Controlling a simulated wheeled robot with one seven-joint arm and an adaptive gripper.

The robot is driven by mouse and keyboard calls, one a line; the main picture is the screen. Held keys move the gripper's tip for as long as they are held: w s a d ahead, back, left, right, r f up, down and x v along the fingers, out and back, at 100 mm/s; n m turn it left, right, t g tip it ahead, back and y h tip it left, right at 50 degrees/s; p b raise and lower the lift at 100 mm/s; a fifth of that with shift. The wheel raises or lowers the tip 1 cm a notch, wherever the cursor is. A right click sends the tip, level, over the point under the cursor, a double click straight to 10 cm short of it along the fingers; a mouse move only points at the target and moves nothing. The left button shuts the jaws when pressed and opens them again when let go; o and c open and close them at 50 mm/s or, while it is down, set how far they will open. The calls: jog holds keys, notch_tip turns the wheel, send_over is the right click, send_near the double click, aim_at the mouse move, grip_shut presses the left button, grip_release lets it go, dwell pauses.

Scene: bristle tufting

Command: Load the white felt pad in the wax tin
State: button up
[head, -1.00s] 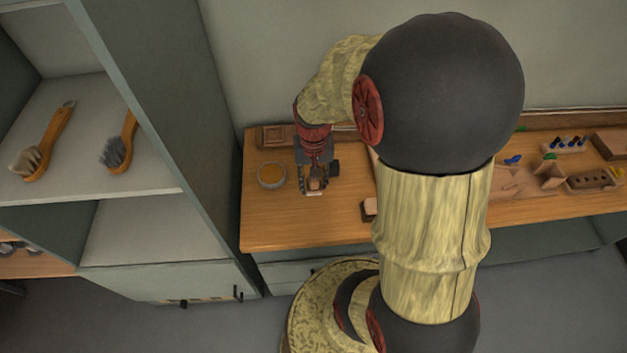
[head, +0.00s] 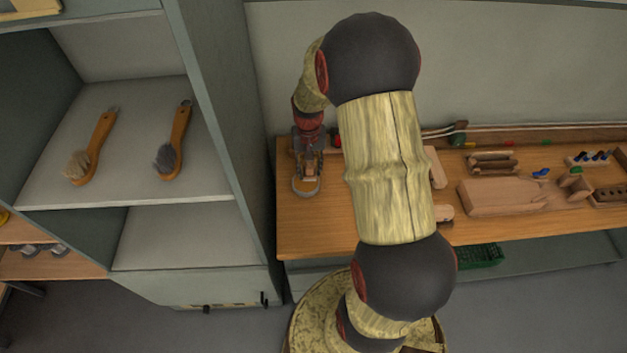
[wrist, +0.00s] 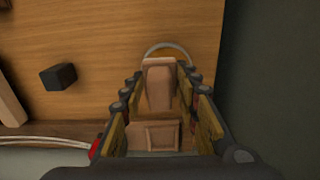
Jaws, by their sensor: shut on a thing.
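The wax tin (head: 306,191) is a round tin with a grey rim near the left end of the wooden bench. Its rim (wrist: 168,45) also shows as an arc in the wrist view, beyond the held block. My gripper (head: 308,172) is over the back part of the tin, shut on a brownish block (wrist: 158,84). The block stands between both fingers and overlaps the tin in view. I cannot make out the white felt pad separately; the block's underside is hidden. Whether the block touches the wax is also hidden.
A square wooden piece (wrist: 163,136) lies behind the tin, and a small dark cube (wrist: 59,76) is beside it. Two brushes (head: 92,148) (head: 174,141) lie on the grey shelf at left. Wooden parts (head: 500,196) fill the bench's right side. The bench front (head: 315,235) is clear.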

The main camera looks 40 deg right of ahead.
aim_at(306, 176)
jog(key=shift+w+r, duration=0.2)
jog(key=shift+w, duration=0.35)
jog(key=shift+w+r, duration=0.15)
jog(key=shift+w, duration=0.35)
jog(key=shift+f+b, duration=2.35)
jog(key=shift+f, duration=0.6)
jog(key=shift+s+f, duration=0.1)
jog(key=shift+f, duration=0.45)
jog(key=shift+r, duration=0.1)
jog(key=shift+r+p, duration=2.65)
jog(key=shift+r, duration=0.8)
